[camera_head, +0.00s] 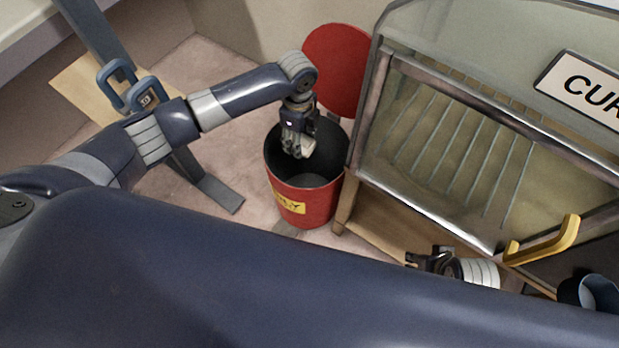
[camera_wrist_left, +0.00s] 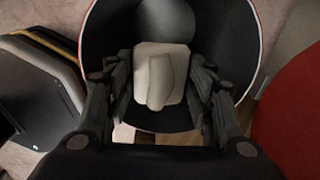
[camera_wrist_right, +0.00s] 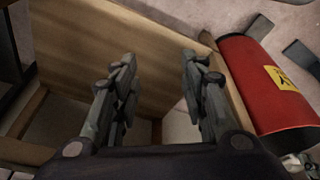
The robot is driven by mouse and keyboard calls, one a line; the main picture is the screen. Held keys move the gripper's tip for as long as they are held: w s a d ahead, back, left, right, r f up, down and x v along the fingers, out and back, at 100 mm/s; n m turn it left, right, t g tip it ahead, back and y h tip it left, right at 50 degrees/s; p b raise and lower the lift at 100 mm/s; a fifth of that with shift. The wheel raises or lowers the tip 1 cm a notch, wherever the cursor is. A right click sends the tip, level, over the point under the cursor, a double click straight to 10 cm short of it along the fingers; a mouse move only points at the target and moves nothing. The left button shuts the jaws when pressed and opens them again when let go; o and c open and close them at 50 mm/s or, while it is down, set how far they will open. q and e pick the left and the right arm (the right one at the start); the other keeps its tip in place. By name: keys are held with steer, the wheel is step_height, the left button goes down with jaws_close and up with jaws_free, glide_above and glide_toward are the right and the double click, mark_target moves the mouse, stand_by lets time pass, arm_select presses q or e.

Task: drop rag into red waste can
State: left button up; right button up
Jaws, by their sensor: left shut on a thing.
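The red waste can (camera_head: 312,205) stands upright on the floor with a yellow label and a dark inside. Its round red lid (camera_head: 338,68) is swung up behind it. My left gripper (camera_head: 298,150) points down at the can's open mouth. It is shut on a pale rag (camera_wrist_left: 160,78), which shows between the fingers with the can's interior around and below it. My right gripper (camera_wrist_right: 160,95) is open and empty beside a wooden panel, at the lower right of the head view (camera_head: 428,262). The can also shows at the right of the right wrist view (camera_wrist_right: 268,90).
A glass-fronted cabinet (camera_head: 365,110) with a sign and a yellow handle (camera_head: 548,244) stands close to the can's right. A dark stand leg (camera_head: 215,190) lies on the floor to the left. Bare floor surrounds the can's left side.

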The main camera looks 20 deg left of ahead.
arm_select(q)
steer(key=shift+f+b, duration=0.9)
steer(key=shift+b, duration=0.05)
steer(key=shift+f+b, duration=0.15)
steer(key=shift+b, duration=0.15)
arm_select(e)
steer(key=shift+v, duration=2.2)
steer(key=shift+s+d, duration=0.1)
arm_select(q)
steer(key=o, duration=1.1)
steer(key=shift+c, duration=0.2)
step_height(320, 180, up, 12)
